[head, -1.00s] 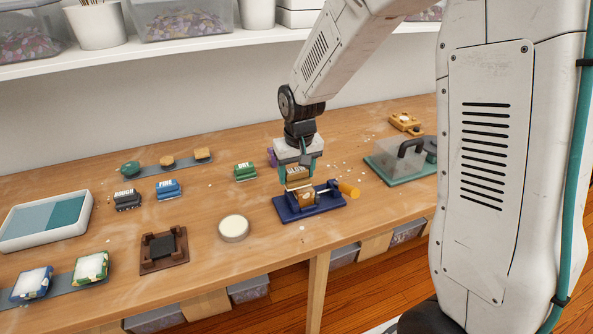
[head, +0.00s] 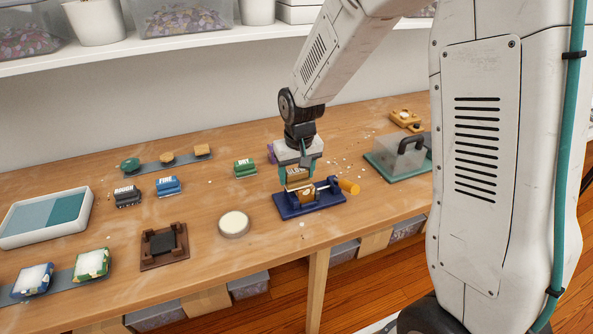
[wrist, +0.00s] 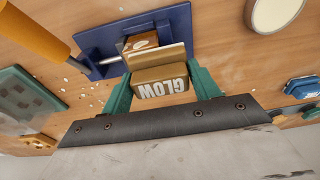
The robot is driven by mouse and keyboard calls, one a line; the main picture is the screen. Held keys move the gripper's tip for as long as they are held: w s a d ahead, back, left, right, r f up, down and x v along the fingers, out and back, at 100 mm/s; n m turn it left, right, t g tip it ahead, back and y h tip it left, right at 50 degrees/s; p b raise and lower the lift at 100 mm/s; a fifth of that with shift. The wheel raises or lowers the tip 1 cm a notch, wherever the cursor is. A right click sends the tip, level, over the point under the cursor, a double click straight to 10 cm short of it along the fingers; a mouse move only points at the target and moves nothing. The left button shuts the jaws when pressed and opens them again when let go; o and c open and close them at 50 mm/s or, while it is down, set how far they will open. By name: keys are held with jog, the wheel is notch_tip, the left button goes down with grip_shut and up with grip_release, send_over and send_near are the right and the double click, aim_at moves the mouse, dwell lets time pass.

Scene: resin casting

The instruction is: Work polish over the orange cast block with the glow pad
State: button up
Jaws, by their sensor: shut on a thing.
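My gripper (head: 297,173) is shut on the glow pad (wrist: 162,82), a tan block marked GLOW with a pale pad face. In the wrist view its teal fingers clasp the pad's two sides. The orange cast block (wrist: 141,42) sits in a dark blue clamp (wrist: 92,32) with a rod and an orange handle (wrist: 35,28). In the head view the block (head: 306,195) is just below the gripper. The pad is over or against the block's near side; I cannot tell if they touch.
A round pale tin (head: 234,224) stands left of the clamp. A clear-lidded teal box (head: 398,155) is to the right. Pads marked DRY (head: 245,168), FINE (head: 168,186) and ROUGH (head: 126,196) lie left. A brown cradle (head: 163,248) is at front. White crumbs are scattered near the clamp.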

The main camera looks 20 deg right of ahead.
jog(key=shift+f, duration=0.3)
jog(key=shift+d, duration=0.1)
jog(key=shift+s+d+r, duration=0.1)
jog(key=shift+d, duration=1.8)
jog(key=shift+a, duration=2)
jog(key=shift+d, duration=0.15)
jog(key=shift+d, duration=1.85)
